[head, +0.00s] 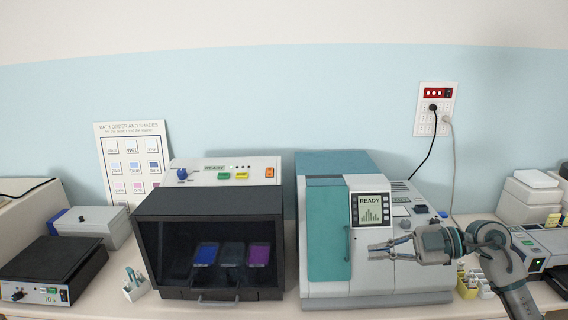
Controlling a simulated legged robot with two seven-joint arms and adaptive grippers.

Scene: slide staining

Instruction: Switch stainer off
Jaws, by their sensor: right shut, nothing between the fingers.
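The stainer (209,205) appears to be the dark-fronted machine left of centre. Blue, dark and purple baths show through its closed front window. Its pale top panel carries a blue knob (182,174), a small display, a green button (224,176), a yellow button (241,176) and a small orange switch (269,172) at the right end. The switch's position is too small to read. My right gripper (371,251) is shut and empty, in front of the teal and white machine, to the right of the stainer and apart from its panel. My left gripper is not in view.
The teal and white machine (330,231) has a READY screen (370,208). A wall outlet (435,108) with cords is above right. A bath chart (131,160) stands behind the stainer. A black-topped heater (53,262) and slide holder (134,286) are at left. Little bench is free in front.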

